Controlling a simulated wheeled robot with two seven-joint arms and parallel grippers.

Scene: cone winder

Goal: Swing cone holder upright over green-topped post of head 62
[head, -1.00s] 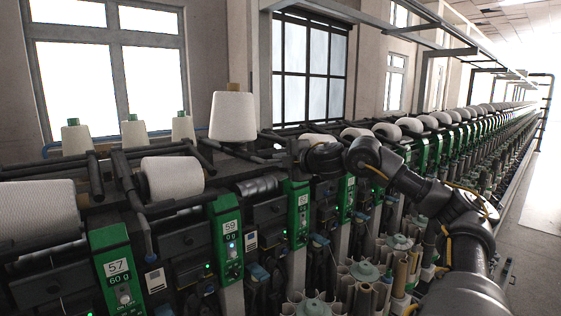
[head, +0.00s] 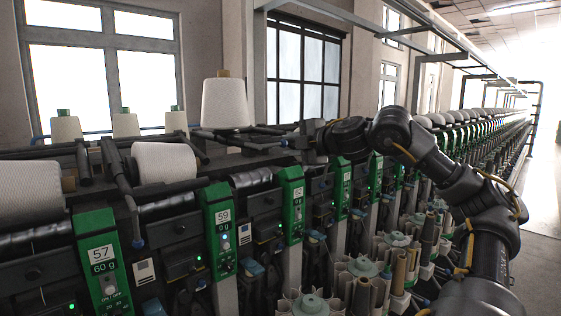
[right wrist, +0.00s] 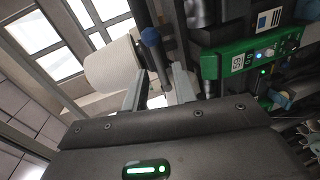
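Green panels front the heads: 57 (head: 99,258), 59 (head: 222,228) and a smaller one (head: 291,203) whose number looks like 62 but is hard to read. Dark cone-holder bars (head: 232,140) lie near the gripper, behind that smaller panel. My right gripper (head: 300,141) is at these bars. In the right wrist view its two grey fingers (right wrist: 158,88) stand apart, with a dark blue-knobbed bar (right wrist: 150,38) in line with the gap; contact cannot be told. My left gripper is out of view.
White yarn packages (head: 165,163) lie on the nearer heads. Smaller green-tipped cones (head: 65,129) stand behind. The machine row runs right, beside an open aisle (head: 540,205).

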